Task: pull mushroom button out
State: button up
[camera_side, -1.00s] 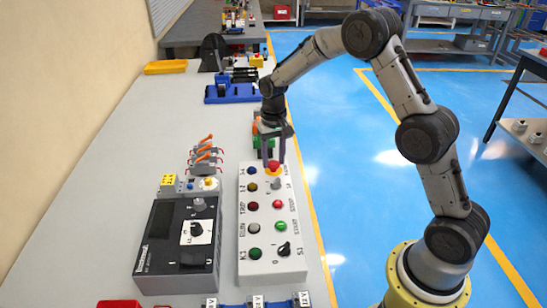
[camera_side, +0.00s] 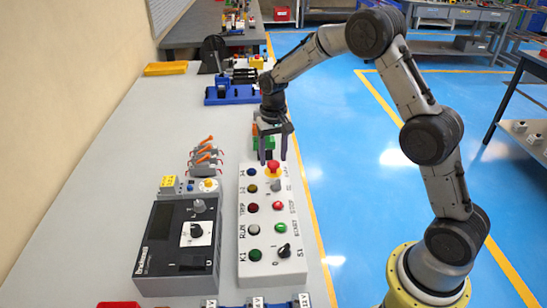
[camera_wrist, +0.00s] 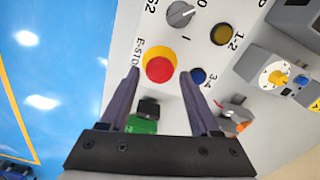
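The mushroom button (camera_side: 273,169) is a red cap on a yellow ring at the far end of the white control panel (camera_side: 267,268). In the wrist view the red cap (camera_wrist: 160,69) sits near the E-STOP lettering, lying between and just beyond my fingertips. My gripper (camera_side: 273,160) is open and empty, pointing down just above the button. In the wrist view my gripper (camera_wrist: 159,72) has its fingers well apart, one each side of the button, with gaps showing. I cannot tell how far the cap stands out from its ring.
A blue button (camera_wrist: 199,76) is close to one fingertip. A grey selector knob (camera_wrist: 181,14) and a yellow button (camera_wrist: 220,34) are nearby. Green and black blocks (camera_side: 264,143) stand just behind the panel. A dark device box (camera_side: 178,240) stands left of it.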

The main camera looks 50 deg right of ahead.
aim_at(273, 162)
jog(key=shift+o, duration=0.8)
jog(key=shift+f, duration=0.15)
notch_tip(273, 162, up, 14)
jog(key=s+a+r+n+t, duration=0.2)
jog(key=s+a+r+t, duration=0.2)
jog(key=s+r, duration=0.95)
jog(key=s+a+f+n, duration=0.1)
jog(key=s+f+n, duration=0.1)
jog(key=s+f, duration=0.3)
jog(key=s+a+f+n+t, duration=0.1)
jog(key=s+f, duration=0.4)
jog(key=s, duration=0.7)
jog(key=shift+s+n+t, duration=0.3)
jog(key=shift+s+n, duration=0.05)
jog(key=shift+n, duration=0.15)
